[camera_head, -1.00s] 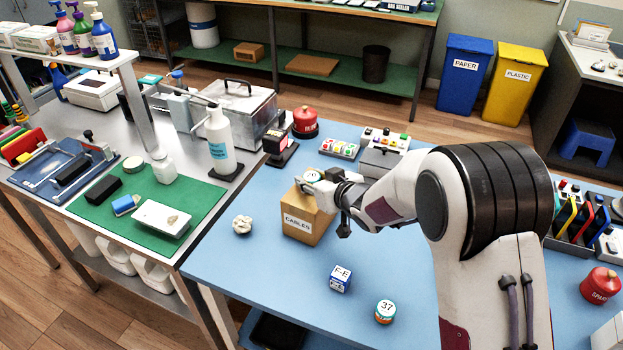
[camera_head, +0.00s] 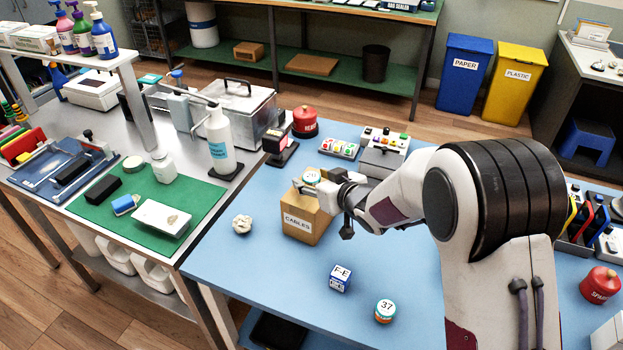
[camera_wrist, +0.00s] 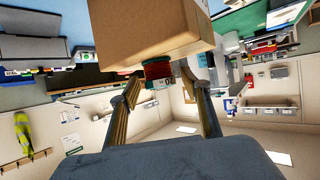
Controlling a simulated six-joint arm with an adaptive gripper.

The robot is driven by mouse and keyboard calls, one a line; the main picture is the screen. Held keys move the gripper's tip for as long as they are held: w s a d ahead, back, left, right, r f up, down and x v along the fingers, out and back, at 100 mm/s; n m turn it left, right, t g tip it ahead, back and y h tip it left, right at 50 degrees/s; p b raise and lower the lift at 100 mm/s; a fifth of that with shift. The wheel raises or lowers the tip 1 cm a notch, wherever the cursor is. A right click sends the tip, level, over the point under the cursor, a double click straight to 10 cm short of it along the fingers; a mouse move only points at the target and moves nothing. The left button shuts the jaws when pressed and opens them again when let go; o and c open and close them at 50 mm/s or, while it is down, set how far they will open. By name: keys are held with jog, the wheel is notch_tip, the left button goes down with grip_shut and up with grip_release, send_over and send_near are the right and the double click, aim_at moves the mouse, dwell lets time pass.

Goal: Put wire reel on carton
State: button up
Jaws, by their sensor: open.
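The wire reel (camera_head: 312,175) stands on top of the brown carton (camera_head: 298,225) marked CABLES, partly hidden by my gripper in the head view. In the wrist view, which is upside down, the reel (camera_wrist: 158,70) has red windings and a pale label, and it touches the carton's top face (camera_wrist: 150,35). My gripper (camera_head: 318,187) is at the carton's top from the right. Its two fingers are open, one on each side of the reel, with visible gaps in the wrist view.
A blue F-E cube (camera_head: 340,278) and a round tin marked 37 (camera_head: 385,311) stand in front on the blue table. A grey box (camera_head: 383,160) and a button panel (camera_head: 385,138) stand behind.

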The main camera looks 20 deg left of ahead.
jog(key=v, duration=1)
jog(key=shift+s+d, duration=0.25)
jog(key=shift+r, duration=0.1)
dwell(0.3)
jog(key=s+d+r+m+t+h, duration=0.1)
jog(key=s+d+r+m+h, duration=0.2)
jog(key=d, duration=0.6)
jog(key=d+r+m+h, duration=0.15)
jog(key=d+r, duration=0.25)
jog(key=d, duration=0.5)
jog(key=s+d+r+m+t+h, duration=0.15)
jog(key=d+r+h, duration=0.25)
jog(key=d, duration=0.5)
jog(key=s+d+m+g, duration=0.2)
jog(key=s+d, duration=0.2)
jog(key=s, duration=0.8)
jog(key=s+d+f+m+g+h, duration=0.1)
jog(key=s+d, duration=0.4)
jog(key=s, duration=0.8)
jog(key=shift+s+d+m+g, duration=0.25)
jog(key=shift+m+g, duration=0.45)
jog(key=shift+g, duration=0.15)
